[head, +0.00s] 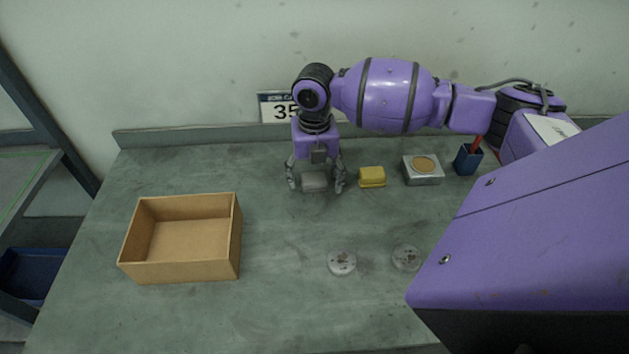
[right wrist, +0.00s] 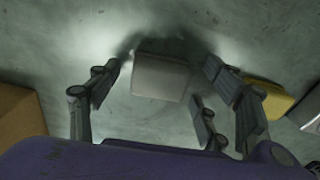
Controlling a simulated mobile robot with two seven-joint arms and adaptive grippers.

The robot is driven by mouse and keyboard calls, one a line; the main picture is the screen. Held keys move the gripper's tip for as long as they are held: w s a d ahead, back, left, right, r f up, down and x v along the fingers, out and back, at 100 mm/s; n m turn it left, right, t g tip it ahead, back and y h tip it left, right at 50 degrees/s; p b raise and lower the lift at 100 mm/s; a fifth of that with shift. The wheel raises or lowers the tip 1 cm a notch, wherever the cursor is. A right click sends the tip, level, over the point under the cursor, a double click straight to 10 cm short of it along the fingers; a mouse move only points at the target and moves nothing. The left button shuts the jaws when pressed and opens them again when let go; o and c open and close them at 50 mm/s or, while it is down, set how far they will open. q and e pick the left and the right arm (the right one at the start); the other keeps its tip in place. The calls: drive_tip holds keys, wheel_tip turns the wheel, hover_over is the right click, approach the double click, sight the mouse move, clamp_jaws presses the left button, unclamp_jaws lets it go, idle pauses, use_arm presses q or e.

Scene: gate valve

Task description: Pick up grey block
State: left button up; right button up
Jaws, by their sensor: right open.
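The grey block (head: 315,183) lies on the green-grey table near its back, and its upper part is partly hidden by my right gripper in the head view. My right gripper (head: 316,187) points down over the block, with its fingers spread on either side. In the right wrist view the light grey block (right wrist: 160,77) sits between and beyond the open fingers (right wrist: 160,95). I see no finger clearly touching it. My left gripper is not in view.
A yellow block (head: 372,177) sits just right of the gripper. Further right are a metal box (head: 423,170) and a blue cup (head: 467,160). Two round discs (head: 342,263) (head: 406,257) lie toward the front. An open wooden box (head: 182,270) stands at left.

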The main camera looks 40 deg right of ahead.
drive_tip(key=shift+c, duration=0.5)
drive_tip(key=c, duration=1.3)
drive_tip(key=shift+o, duration=0.2)
drive_tip(key=shift+r, duration=0.15)
drive_tip(key=shift+w+r, duration=0.1)
drive_tip(key=shift+r, duration=0.5)
drive_tip(key=s+a+r, duration=0.8)
drive_tip(key=a+r, duration=0.3)
drive_tip(key=shift+a+r+p, duration=0.25)
drive_tip(key=shift+r+p, duration=0.05)
drive_tip(key=shift+p, duration=0.1)
drive_tip(key=shift+s, duration=0.1)
